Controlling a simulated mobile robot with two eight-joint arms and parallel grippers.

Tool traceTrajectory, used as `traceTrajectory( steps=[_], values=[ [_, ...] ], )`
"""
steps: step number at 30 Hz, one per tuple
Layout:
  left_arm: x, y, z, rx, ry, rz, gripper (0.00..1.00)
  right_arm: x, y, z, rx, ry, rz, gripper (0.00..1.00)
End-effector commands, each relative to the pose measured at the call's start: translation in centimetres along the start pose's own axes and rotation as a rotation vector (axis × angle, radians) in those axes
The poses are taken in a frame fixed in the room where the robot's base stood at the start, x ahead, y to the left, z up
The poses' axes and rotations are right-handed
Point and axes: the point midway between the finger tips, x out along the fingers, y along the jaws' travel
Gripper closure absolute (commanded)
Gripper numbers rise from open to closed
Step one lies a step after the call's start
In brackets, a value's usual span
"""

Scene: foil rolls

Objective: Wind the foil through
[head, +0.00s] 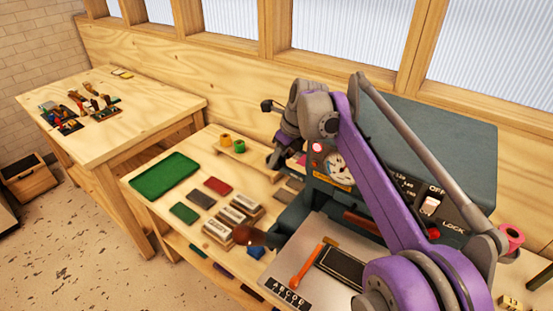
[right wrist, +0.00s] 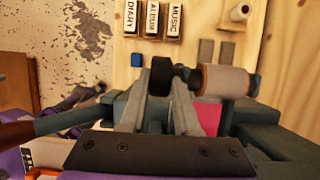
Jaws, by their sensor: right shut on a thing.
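The dark teal press (head: 450,135) stands on the right of the bench, with a lit red lamp and a dial on its front. My right arm reaches across it, and my right gripper (head: 277,158) is at its left side, partly hidden by my own wrist. In the right wrist view my right gripper (right wrist: 163,98) is shut on a black knob (right wrist: 161,74). The knob sits at the end of a pale tan roll (right wrist: 228,81). A pink foil patch (right wrist: 209,119) shows below the roll. My left gripper is not in view.
A brown-knobbed lever (head: 250,236) sticks out at the press's front left. A pink roll (head: 511,238) is at the right.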

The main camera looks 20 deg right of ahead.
Motion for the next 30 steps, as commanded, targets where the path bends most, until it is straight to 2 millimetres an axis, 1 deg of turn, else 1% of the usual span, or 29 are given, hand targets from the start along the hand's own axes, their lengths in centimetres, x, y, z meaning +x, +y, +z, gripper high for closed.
traceTrajectory(
  steps=[7, 8, 12, 13, 20, 23, 26, 30],
  values=[
    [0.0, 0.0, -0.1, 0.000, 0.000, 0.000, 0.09, 0.0, 0.0, 0.0, -0.001, 0.000, 0.001, 1.00],
    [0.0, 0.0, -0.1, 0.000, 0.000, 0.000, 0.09, 0.0, 0.0, 0.0, -0.001, 0.000, 0.001, 0.66],
    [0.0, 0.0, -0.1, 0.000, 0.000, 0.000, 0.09, 0.0, 0.0, 0.0, -0.001, 0.001, 0.001, 0.41],
    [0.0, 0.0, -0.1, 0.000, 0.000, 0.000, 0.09, 0.0, 0.0, 0.0, -0.001, 0.001, 0.001, 0.40],
    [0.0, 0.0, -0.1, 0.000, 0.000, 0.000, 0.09, 0.0, 0.0, 0.0, -0.001, 0.002, 0.001, 0.40],
    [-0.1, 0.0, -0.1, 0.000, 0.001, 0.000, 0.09, -0.4, 0.0, 0.2, -0.001, 0.002, 0.001, 0.40],
    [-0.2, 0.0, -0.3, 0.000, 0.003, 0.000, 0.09, -1.5, 0.0, 0.6, -0.001, 0.001, 0.001, 0.40],
    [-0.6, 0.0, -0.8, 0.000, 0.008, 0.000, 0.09, -4.1, 0.0, 1.7, -0.001, 0.001, 0.000, 0.40]
  ],
)
